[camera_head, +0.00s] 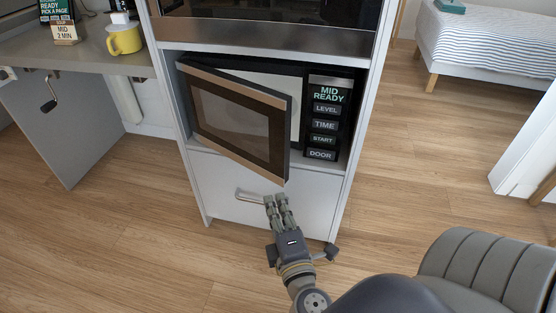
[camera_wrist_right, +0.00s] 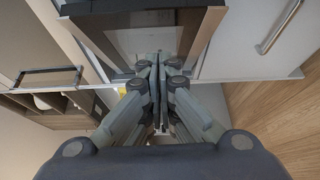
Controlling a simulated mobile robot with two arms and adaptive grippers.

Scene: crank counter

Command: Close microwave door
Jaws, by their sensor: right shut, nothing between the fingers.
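The microwave door (camera_head: 238,118) stands partly open, swung out from the microwave in the cabinet niche. It hinges at the left and its free edge is at the right. The control panel (camera_head: 324,120) on the right reads "MID READY" above several buttons, the lowest marked "DOOR". My right gripper (camera_head: 274,199) is shut and empty, in front of the cabinet and just below the door's lower free corner in the head view. In the right wrist view, its closed fingers (camera_wrist_right: 160,65) appear close to the door (camera_wrist_right: 142,38); contact cannot be told. My left gripper is not in view.
A drawer handle (camera_head: 249,196) sits on the cabinet front below the microwave. A counter (camera_head: 92,48) at left holds a yellow mug (camera_head: 124,40) and a sign, with a crank (camera_head: 49,92) below. A bed (camera_head: 480,45) is at the far right. Wooden floor is free right of the cabinet.

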